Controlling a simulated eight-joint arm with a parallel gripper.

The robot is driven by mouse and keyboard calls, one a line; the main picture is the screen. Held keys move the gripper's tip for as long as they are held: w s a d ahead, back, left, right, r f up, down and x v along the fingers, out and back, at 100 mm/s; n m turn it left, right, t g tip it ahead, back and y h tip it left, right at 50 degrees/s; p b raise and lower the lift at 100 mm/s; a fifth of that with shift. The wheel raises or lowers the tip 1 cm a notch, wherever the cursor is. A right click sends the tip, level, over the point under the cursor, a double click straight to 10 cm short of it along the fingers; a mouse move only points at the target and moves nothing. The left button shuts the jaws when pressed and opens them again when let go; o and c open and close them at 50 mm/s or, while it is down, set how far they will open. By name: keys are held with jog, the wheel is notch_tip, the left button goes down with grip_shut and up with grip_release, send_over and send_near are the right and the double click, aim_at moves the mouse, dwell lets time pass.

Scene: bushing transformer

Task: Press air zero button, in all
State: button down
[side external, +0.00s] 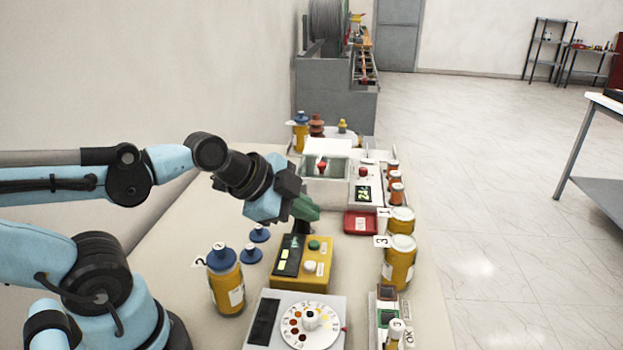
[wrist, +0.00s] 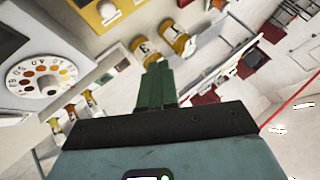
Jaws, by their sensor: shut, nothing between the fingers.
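A yellow box device (side external: 301,283) stands on the table, with a dark display (side external: 289,255) on its left. It has a green button (side external: 314,245) and a white button (side external: 310,267), each beside a small label I cannot read. My gripper (side external: 303,222) is shut and empty, pointing down by the device's far end, near the green button; I cannot tell whether it touches. In the wrist view, the green fingers (wrist: 156,68) are together. The yellow device (wrist: 92,15) and its white button (wrist: 107,10) show at the upper left, partly cut off.
A white device with a round dial (side external: 311,320) stands in front of the yellow box. A yellow bottle with blue cap (side external: 226,282) and blue lids (side external: 251,254) are at left. Yellow jars (side external: 398,262) and a red tray (side external: 360,222) are at right.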

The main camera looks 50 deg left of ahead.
aim_at(306, 267)
jog(key=shift+f, duration=4.2)
jog(key=shift+f, duration=0.1)
jog(key=shift+f, duration=0.4)
jog(key=shift+f, duration=0.45)
jog(key=shift+r, duration=0.9)
jog(key=shift+r, duration=2.5)
